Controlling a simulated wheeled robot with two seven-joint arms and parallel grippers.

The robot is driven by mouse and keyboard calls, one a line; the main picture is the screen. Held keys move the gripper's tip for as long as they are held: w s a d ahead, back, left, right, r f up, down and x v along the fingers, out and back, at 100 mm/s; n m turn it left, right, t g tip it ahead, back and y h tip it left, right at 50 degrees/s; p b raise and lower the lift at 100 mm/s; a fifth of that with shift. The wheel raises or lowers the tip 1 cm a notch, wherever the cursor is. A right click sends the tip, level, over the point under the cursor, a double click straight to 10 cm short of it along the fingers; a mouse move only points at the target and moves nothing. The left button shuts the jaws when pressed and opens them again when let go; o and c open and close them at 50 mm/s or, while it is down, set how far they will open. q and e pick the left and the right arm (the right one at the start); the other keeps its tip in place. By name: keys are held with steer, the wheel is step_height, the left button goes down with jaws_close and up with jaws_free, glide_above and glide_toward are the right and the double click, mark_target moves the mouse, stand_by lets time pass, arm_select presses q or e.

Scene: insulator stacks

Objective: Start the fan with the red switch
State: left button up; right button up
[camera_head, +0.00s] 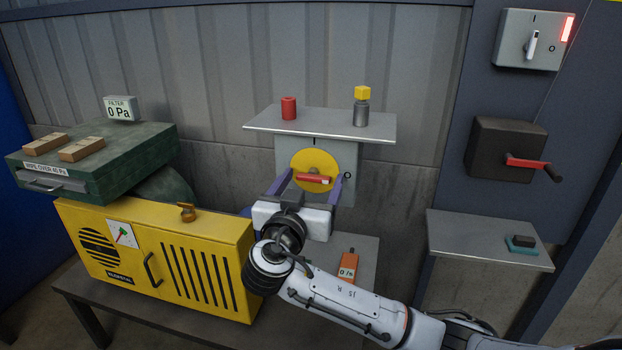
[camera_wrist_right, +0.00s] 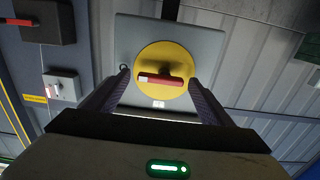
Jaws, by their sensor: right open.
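The red switch (camera_head: 312,178) is a red handle on a yellow round disc (camera_head: 318,160), set on a grey box with "I" and "O" marks. The handle lies horizontal, its pale-tipped end towards the "O". My right gripper (camera_head: 308,178) is open in front of it, one finger at each side of the disc. In the right wrist view, the red switch (camera_wrist_right: 162,79) sits between and beyond the open fingers, and I see no contact. The yellow cabinet (camera_head: 150,255) with round and slotted vents may be the fan unit. My left gripper is not in view.
A shelf (camera_head: 270,118) above the switch carries a red cylinder (camera_head: 289,108) and a yellow-topped metal one (camera_head: 361,106). At right are a grey lever box (camera_head: 533,40), a black box with a red crank (camera_head: 527,162) and a small shelf (camera_head: 480,243). An orange meter (camera_head: 347,268) stands below.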

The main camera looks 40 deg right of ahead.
steer(key=shift+c, duration=0.3)
steer(key=c, duration=1)
